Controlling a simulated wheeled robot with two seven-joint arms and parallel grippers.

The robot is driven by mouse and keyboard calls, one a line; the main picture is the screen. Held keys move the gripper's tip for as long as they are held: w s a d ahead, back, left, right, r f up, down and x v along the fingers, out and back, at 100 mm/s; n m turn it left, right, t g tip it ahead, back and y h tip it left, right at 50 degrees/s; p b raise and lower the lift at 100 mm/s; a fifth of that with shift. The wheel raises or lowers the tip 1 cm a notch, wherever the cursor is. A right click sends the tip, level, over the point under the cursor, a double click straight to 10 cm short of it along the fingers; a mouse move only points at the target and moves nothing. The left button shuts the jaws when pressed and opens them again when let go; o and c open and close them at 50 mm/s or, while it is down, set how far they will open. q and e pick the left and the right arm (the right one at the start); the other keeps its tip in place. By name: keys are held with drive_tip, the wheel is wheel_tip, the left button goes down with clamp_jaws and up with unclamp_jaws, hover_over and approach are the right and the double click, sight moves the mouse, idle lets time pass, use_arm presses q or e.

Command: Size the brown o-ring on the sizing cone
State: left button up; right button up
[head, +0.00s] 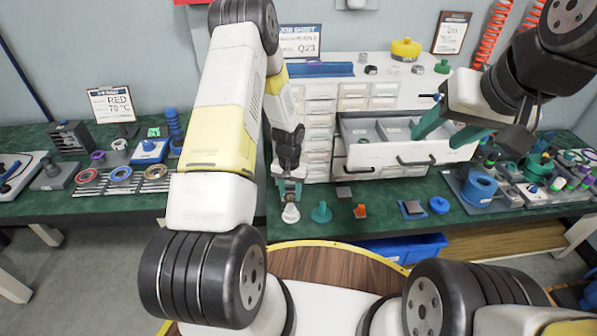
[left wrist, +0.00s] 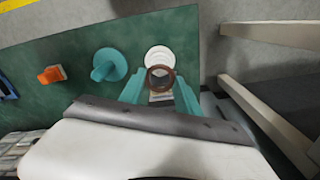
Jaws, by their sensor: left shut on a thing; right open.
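My left gripper (head: 289,196) points down at the front of the green bench, just above the white stepped cone (head: 291,214). Its teal fingers are shut on the brown o-ring (left wrist: 160,78), which shows between the fingertips in the left wrist view. There the white cone (left wrist: 158,57) lies just beyond the ring and partly behind it. I cannot tell whether the ring touches the cone. In the head view the ring is too small to make out. My right gripper (head: 437,138) is open and empty over the open drawer (head: 375,152).
A teal peg on a round base (head: 322,213) stands right of the cone, then an orange piece (head: 361,211). A blue ring-shaped part (head: 439,204) lies further right. Seals on a rack (head: 120,175) are at the left. The open drawer juts out behind the bench's front strip.

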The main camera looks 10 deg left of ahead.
use_arm(q)
drive_tip(key=shift+f, duration=0.3)
drive_tip(key=shift+f, duration=2.5)
drive_tip(key=o, duration=1.4)
drive_tip(key=shift+r, duration=4.55)
